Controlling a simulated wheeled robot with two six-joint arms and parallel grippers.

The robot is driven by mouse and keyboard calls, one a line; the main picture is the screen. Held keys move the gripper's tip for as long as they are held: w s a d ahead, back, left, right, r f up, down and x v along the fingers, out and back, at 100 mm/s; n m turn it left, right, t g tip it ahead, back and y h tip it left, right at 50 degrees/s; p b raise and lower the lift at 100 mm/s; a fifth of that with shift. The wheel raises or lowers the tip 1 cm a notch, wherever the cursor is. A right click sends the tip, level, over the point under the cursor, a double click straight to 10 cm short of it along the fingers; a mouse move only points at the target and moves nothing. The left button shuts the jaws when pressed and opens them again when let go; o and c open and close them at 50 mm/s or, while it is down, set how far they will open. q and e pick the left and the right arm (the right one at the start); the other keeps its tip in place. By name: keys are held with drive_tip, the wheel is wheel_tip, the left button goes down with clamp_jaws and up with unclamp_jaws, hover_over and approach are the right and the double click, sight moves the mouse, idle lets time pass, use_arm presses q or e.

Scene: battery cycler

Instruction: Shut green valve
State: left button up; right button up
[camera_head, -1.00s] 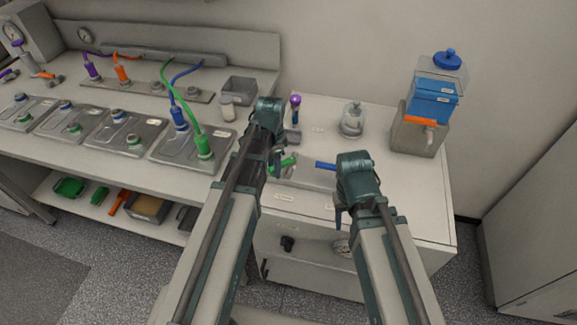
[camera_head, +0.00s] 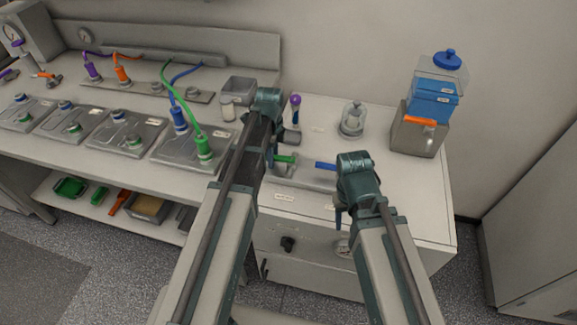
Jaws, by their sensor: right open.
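The green valve handle (camera_head: 286,158) is on the low cabinet top, just right of my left gripper. It points right and lies nearly level across the picture. My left gripper (camera_head: 273,160) is down at the handle's left end, very close to it; whether it touches is unclear. Its fingers are mostly hidden behind my own wrist, so its opening does not show. My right gripper (camera_head: 339,216) is open and empty near the cabinet's front edge, apart from the green handle.
A blue valve handle (camera_head: 325,166) lies between my two arms, close to my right wrist. A purple-topped item (camera_head: 295,102), a glass jar (camera_head: 352,120) and a grey container (camera_head: 418,138) with a blue box (camera_head: 435,103) stand behind. The cabinet top (camera_head: 400,180) on the right is clear.

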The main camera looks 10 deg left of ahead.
use_arm(q)
drive_tip(key=c, duration=0.3)
drive_tip(key=shift+c, duration=0.2)
drive_tip(key=shift+w, duration=0.2)
drive_tip(key=shift+o, duration=1.2)
